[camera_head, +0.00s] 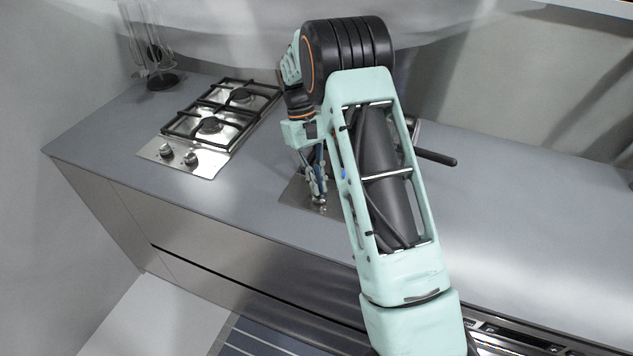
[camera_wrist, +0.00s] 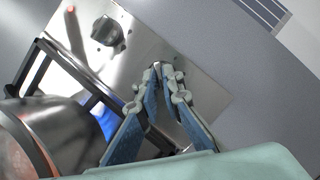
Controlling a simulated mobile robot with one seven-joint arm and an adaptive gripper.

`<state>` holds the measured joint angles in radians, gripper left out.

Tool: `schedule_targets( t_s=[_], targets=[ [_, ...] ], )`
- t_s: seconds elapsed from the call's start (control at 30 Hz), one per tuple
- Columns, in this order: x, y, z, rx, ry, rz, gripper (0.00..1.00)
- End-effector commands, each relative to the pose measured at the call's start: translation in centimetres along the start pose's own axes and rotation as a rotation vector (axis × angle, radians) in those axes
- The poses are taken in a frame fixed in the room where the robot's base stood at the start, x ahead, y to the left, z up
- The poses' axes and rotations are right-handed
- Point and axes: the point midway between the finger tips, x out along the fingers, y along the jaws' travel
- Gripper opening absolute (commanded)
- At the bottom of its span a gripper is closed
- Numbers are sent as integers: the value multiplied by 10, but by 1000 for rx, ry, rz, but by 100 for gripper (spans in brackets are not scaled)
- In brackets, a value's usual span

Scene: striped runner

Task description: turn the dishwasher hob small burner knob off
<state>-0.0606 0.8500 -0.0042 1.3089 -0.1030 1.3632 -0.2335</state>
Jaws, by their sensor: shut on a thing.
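The hob under my arm has a steel panel (camera_wrist: 205,100), largely covered by my arm in the head view. One dark round knob (camera_wrist: 107,30) stands free on this panel in the wrist view. My gripper (camera_wrist: 165,72) is at the panel beside that knob, its two fingers brought together at the tips. In the head view, my gripper (camera_head: 318,198) is low at the panel's front. It is shut on a second knob, which the fingertips almost wholly hide. I cannot tell how that knob is turned.
A pot (camera_wrist: 55,135) stands on the grate behind the knobs; its black handle (camera_head: 436,158) sticks out right of my arm. Another hob (camera_head: 210,125) with two knobs lies at left. Utensils on a stand (camera_head: 155,60) are behind it. The grey worktop (camera_head: 250,185) between the hobs is clear.

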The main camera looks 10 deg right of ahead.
Motion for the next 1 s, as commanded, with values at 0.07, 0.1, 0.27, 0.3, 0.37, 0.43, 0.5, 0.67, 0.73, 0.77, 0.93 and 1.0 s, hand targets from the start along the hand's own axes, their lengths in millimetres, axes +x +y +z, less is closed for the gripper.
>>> schedule_targets(
  t_s=[0.07, 0.1, 0.27, 0.3, 0.37, 0.43, 0.5, 0.67, 0.73, 0.77, 0.93, 1.0],
  targets=[
    [0, 2, 0, 70, 0, -29, 0],
    [0, 3, 0, 105, 0, -43, 0],
    [0, 4, 1, 246, 0, -102, 0],
    [0, 5, 1, 281, -1, -116, 0],
    [0, 5, 1, 332, -1, -138, 0],
    [0, 5, 2, 394, -1, -164, 0],
    [0, 6, 2, 455, 0, -189, 0],
    [1, 7, 3, 584, -1, -241, 0],
    [2, 8, 3, 635, -2, -263, 0],
    [2, 8, 3, 655, -2, -271, 0],
    [2, 8, 4, 753, 0, -311, 0],
    [2, 8, 4, 783, -1, -325, 0]
  ],
)
